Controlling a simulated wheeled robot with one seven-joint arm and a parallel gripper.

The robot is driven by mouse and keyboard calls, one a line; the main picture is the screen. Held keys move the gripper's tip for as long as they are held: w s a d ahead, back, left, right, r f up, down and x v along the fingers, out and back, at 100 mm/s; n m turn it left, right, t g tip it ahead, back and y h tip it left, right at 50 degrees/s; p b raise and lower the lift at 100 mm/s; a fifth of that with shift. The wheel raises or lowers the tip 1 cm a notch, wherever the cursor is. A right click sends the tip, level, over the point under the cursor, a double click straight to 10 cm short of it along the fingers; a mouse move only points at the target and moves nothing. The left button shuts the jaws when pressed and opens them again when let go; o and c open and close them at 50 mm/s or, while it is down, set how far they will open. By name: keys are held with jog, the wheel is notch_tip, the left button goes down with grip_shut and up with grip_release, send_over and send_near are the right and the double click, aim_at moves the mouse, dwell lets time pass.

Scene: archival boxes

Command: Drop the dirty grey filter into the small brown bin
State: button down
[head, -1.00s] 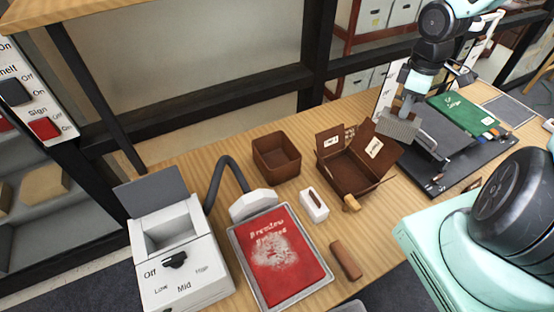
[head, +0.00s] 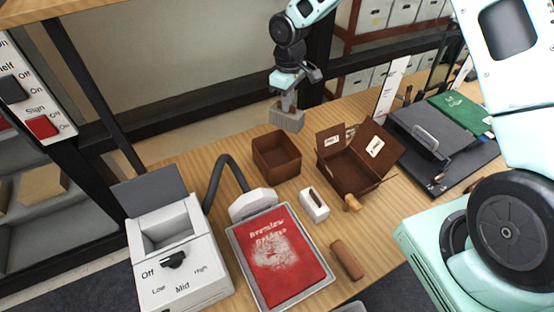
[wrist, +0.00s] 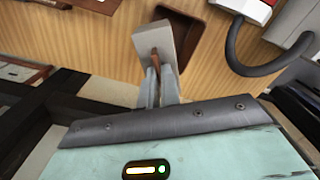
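My gripper (head: 287,102) is shut on the grey filter (head: 287,117), a pale grey block hanging below the fingers. In the head view it shows just above and slightly right of the small brown bin (head: 277,167), an open-topped square box on the wooden table. In the wrist view the filter (wrist: 152,40) sits at the fingertips of my gripper (wrist: 160,72). The bin (wrist: 192,24) appears behind it and to its right, partly hidden by it. The filter is held up, apart from the bin.
An open brown archival box (head: 352,178) with raised flaps stands right of the bin. A white machine (head: 180,255) with a dial and a dark hose (head: 228,170) is at left. A red book (head: 280,255) lies in front. A black press (head: 435,150) is at right.

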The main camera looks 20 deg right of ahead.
aim_at(282, 111)
jog(key=shift+w+a+f, duration=0.15)
jog(key=shift+a+f, duration=0.2)
jog(key=shift+a, duration=0.3)
jog(key=shift+f+b, duration=2.1)
jog(key=shift+f, duration=0.75)
jog(key=c, duration=1.5)
grip_release()
jog(key=shift+c, duration=0.2)
jog(key=shift+r, duration=0.1)
notch_tip(282, 111, up, 17)
jog(key=b, duration=0.4)
jog(key=shift+r, duration=0.15)
